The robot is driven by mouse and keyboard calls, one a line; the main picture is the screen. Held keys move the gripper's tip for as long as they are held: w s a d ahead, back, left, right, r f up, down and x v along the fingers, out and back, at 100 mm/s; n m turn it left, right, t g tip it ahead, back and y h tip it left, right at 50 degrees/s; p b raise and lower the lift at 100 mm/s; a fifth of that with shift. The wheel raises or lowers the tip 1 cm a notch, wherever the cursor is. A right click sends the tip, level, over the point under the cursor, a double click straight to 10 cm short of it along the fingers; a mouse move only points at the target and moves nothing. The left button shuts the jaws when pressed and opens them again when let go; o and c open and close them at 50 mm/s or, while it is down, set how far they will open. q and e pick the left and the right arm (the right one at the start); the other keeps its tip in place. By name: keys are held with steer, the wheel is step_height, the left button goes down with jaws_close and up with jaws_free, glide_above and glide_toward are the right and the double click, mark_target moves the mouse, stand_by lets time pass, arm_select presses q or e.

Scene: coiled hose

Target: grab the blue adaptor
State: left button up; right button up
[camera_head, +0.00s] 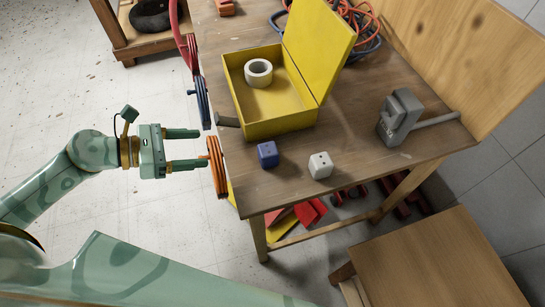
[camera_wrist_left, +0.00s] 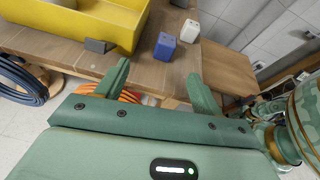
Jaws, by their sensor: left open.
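The blue adaptor (camera_head: 267,154) is a small cube on the wooden table near its front left edge. It also shows in the left wrist view (camera_wrist_left: 165,46), beyond the fingertips. My left gripper (camera_head: 203,148) is open and empty, its fingers pointing right towards the table. It is left of the table edge, apart from the adaptor; in the left wrist view the gap between its fingers (camera_wrist_left: 160,70) lies just below the adaptor. My right gripper is not in view.
A white cube (camera_head: 320,165) stands right of the adaptor. An open yellow box (camera_head: 276,126) holding a tape roll (camera_head: 258,72) stands behind. An orange coiled hose (camera_head: 217,166) hangs at the table's left edge beside my fingers. A grey tool (camera_head: 399,117) lies right.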

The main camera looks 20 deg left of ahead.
arm_select(q)
steer(key=d+m, duration=0.1)
steer(key=d, duration=0.1)
steer(key=b, duration=0.1)
glide_toward(266, 149)
steer(key=x, duration=0.3)
steer(key=shift+w+f, duration=0.15)
steer(key=shift+w, duration=0.25)
steer(key=shift+g, duration=0.3)
steer(key=b+x, duration=0.1)
steer(key=x, duration=0.4)
steer(key=shift+d, duration=0.35)
steer(key=c, duration=1.1)
